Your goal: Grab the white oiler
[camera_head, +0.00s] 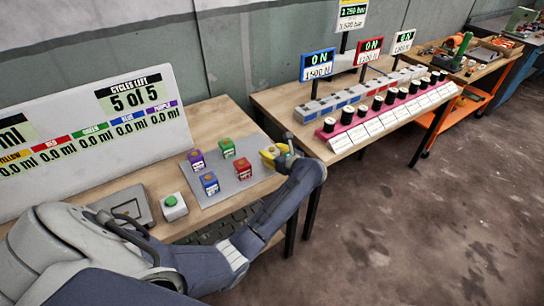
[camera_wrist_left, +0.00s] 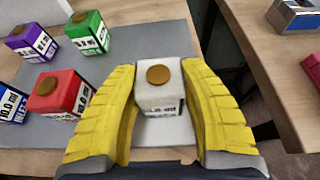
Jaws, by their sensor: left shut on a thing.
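The white oiler (camera_wrist_left: 160,98), a small white box with a round orange-brown cap and a volume label, stands upright between the yellow fingers of my left gripper (camera_wrist_left: 158,75) in the left wrist view. The fingers are shut on its two sides. In the head view my left gripper (camera_head: 272,154) is at the right end of the grey mat, and it mostly hides the oiler. My right gripper is not in view.
On the grey mat (camera_head: 222,198) stand a purple oiler (camera_head: 197,160), a green oiler (camera_head: 227,147), a blue oiler (camera_head: 210,183) and a red oiler (camera_head: 243,168). A green button box (camera_head: 174,206) is to the left. A second table with a pink rack (camera_head: 350,138) is at the right.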

